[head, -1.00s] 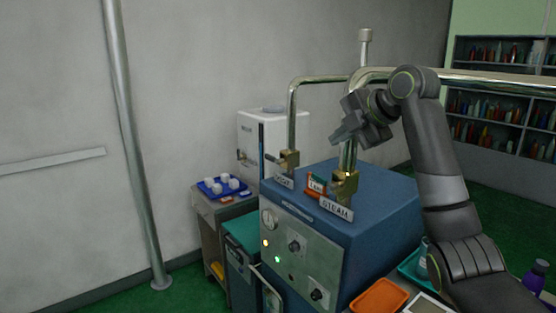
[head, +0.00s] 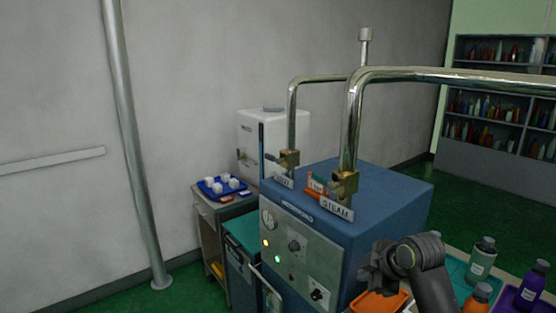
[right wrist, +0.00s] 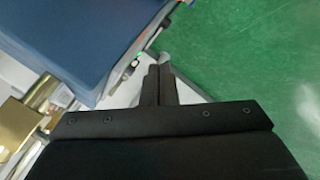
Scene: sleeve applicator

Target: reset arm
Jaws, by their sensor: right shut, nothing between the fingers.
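My right gripper (head: 376,275) is low at the right of the head view, in front of the blue machine's right front edge and over the orange tray. In the right wrist view its two dark fingers (right wrist: 160,82) are together with nothing between them. The blue machine (head: 385,205) stands in the middle, with a front panel of gauge, knobs and lit lamps. Brass valves with metal pipes rise from its top, by a STEAM label (head: 337,209) and a second label partly hard to read. My left gripper is not in view.
An orange tray (head: 372,303) and several bottles, one green-grey (head: 481,262) and one purple (head: 530,290), stand at the lower right. A blue tray (head: 208,190) with white cups sits on a cabinet at left. Shelves of bottles (head: 500,100) are at the back right. Green floor is open behind the machine.

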